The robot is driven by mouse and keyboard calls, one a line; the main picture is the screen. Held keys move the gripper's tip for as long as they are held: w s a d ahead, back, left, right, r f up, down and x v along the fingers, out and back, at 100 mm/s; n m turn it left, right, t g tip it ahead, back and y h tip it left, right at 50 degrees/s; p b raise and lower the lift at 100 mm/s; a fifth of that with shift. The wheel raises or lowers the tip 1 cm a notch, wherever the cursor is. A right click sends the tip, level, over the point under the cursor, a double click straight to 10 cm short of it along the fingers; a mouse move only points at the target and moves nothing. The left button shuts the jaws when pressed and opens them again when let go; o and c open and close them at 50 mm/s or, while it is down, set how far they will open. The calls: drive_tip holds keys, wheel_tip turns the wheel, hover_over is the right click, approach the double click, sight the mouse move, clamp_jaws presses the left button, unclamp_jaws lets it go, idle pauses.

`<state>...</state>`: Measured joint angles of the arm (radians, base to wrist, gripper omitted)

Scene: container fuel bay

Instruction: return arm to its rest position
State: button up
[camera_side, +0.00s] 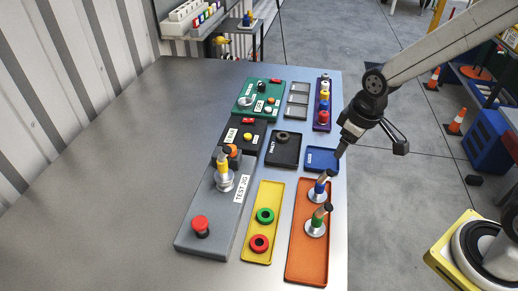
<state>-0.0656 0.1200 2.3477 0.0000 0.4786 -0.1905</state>
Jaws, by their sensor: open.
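My gripper (341,150) is at the right side of the metal table (120,150). It is above or near the blue tray (322,160), tilted down to the left. It is open and I see nothing between its fingers. My arm reaches in from the upper right. How high the fingertips are above the tray is hard to tell.
A grey test jig (205,245) with a red button holds an upright part. An orange tray (307,270) holds two fuel parts. A yellow tray (262,205) holds a green and a red ring. Black, green and purple trays stand behind. The table's left is clear.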

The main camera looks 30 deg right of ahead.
drive_tip(key=s+d+f+m, duration=0.1)
drive_tip(key=s+d+m, duration=0.1)
drive_tip(key=s, duration=0.3)
drive_tip(key=shift+s+f+m, duration=0.2)
drive_tip(key=shift+s+m, duration=0.1)
drive_tip(key=shift+m, duration=0.2)
drive_tip(key=shift+d, duration=0.1)
idle(0.4)
